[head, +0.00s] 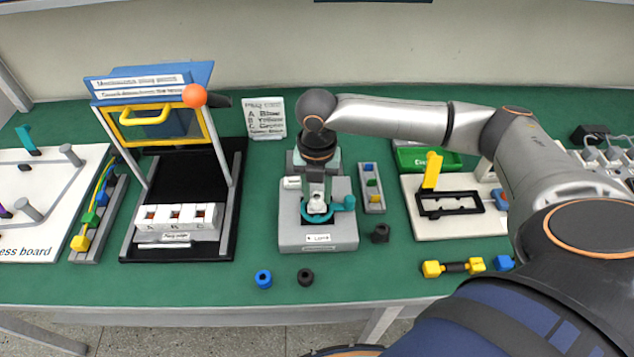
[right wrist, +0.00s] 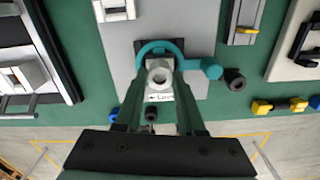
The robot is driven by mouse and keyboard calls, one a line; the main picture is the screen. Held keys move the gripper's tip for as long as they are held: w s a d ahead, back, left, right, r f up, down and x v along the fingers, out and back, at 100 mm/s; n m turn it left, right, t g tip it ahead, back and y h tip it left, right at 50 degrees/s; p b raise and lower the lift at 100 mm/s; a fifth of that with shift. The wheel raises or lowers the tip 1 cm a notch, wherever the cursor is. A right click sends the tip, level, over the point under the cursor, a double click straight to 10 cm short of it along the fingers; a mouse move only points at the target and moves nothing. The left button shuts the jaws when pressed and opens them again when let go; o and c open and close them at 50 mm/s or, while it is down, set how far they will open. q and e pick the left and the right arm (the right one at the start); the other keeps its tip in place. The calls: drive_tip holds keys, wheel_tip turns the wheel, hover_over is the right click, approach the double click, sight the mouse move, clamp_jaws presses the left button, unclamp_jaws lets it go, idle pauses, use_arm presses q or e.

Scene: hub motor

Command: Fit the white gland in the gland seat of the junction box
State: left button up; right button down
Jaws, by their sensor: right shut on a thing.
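The white gland (right wrist: 160,74) shows in the right wrist view as a pale ring with a hole, between the fingertips of my right gripper (right wrist: 160,85). My right gripper (head: 317,200) is shut on it in the head view, pointing down over the grey junction box (head: 290,238). A teal ring with a side knob (head: 345,203) lies around the gland on the box; it also shows in the right wrist view (right wrist: 211,68). I cannot tell whether the gland touches the seat, which is hidden beneath it. My left gripper is not in view.
A blue ring (head: 263,279) and a black ring (head: 305,276) lie in front of the box. A dark nut (head: 380,233) lies at its right. A small block tray (head: 371,188) stands right of the box. A black-based stand (head: 183,247) is left.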

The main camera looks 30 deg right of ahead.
drive_tip(key=shift+f, duration=0.5)
drive_tip(key=shift+c, duration=2.2)
unclamp_jaws()
drive_tip(key=shift+r, duration=0.1)
wheel_tip(320, 180, up, 12)
